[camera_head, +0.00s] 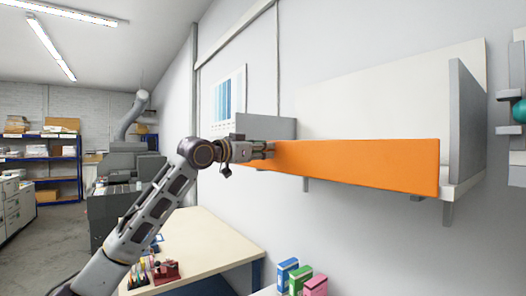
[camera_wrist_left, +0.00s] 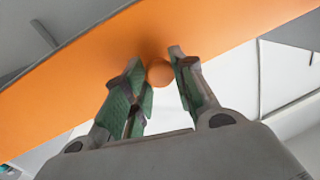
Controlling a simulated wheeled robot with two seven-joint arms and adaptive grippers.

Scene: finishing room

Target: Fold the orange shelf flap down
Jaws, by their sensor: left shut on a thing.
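The orange shelf flap (camera_head: 355,166) stands upright along the front of the wall shelf, between its grey side panels. In the left wrist view the flap (camera_wrist_left: 225,25) crosses the top as a broad orange band, with a round orange knob (camera_wrist_left: 160,73) on its face. My left gripper (camera_head: 265,150) is at the left part of the flap, shut on the knob. In the left wrist view, its fingers (camera_wrist_left: 157,78) stand on either side of the knob. The knob is hidden in the head view. My right gripper is not in view.
The shelf has a grey right side panel (camera_head: 467,125) and a grey left one (camera_head: 265,127). Below are a pale table (camera_head: 205,240) and several coloured boxes (camera_head: 300,278). A grey fixture with a teal ball (camera_head: 519,110) is at the right edge. The space before the flap looks clear.

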